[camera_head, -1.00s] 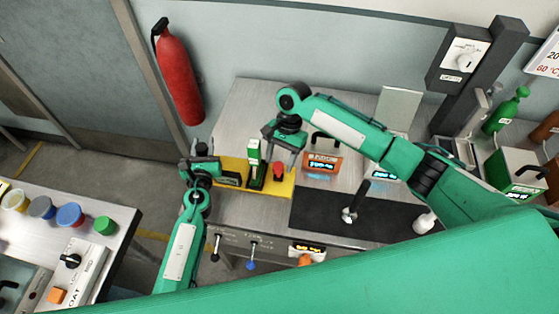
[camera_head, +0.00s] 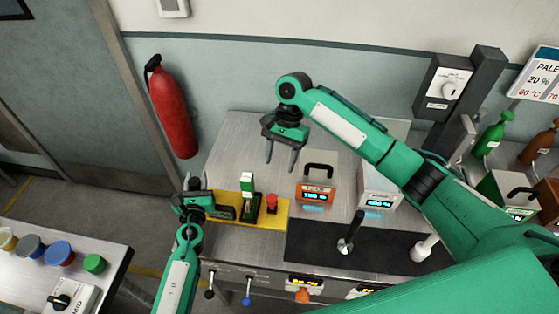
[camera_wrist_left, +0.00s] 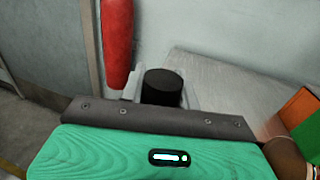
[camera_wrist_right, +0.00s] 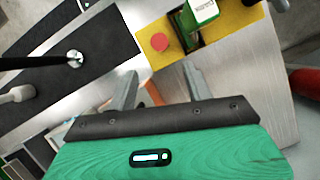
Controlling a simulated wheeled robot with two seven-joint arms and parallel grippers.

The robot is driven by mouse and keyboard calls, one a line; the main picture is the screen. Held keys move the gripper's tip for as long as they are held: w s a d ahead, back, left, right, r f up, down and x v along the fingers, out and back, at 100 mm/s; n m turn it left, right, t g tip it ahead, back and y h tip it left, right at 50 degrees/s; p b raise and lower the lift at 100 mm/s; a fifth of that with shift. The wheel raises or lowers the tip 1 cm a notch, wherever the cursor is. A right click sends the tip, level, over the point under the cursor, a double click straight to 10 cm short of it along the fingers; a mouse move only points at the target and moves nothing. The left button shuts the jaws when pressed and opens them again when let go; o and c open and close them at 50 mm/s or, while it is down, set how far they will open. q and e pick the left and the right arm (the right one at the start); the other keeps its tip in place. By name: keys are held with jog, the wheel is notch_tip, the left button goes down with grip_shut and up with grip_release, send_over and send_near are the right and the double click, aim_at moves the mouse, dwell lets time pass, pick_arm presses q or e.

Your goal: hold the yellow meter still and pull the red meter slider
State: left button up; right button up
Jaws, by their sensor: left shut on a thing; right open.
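The yellow meter (camera_head: 279,218) lies flat on the metal bench. It carries a black part at its left end, an upright green block (camera_head: 247,188) with a white label, and a red round knob (camera_head: 271,201). My left gripper (camera_head: 208,209) is at the meter's left end, shut on a black cylindrical part (camera_wrist_left: 162,87). My right gripper (camera_head: 281,156) is open and empty, above and behind the meter, apart from it. In the right wrist view the red knob (camera_wrist_right: 159,42) and green block (camera_wrist_right: 197,12) lie beyond its fingers. No separate red slider is clear.
An orange box (camera_head: 315,192) and a white box (camera_head: 380,186), both with displays, stand right of the meter. A black mat (camera_head: 315,236) lies in front, with a metal lever (camera_head: 350,238). Free bench lies behind the meter. A fire extinguisher (camera_head: 172,110) hangs on the wall.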

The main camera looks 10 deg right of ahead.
aim_at(272, 199)
jog(key=s+a+r+n+t+h, duration=0.1)
jog(key=s+a+n+t+h, duration=0.25)
jog(key=n, duration=1.05)
jog(key=shift+y, duration=0.25)
jog(key=f, duration=1.2)
jog(key=shift+s, duration=0.35)
jog(key=shift+r, duration=0.1)
jog(key=shift+c, duration=0.2)
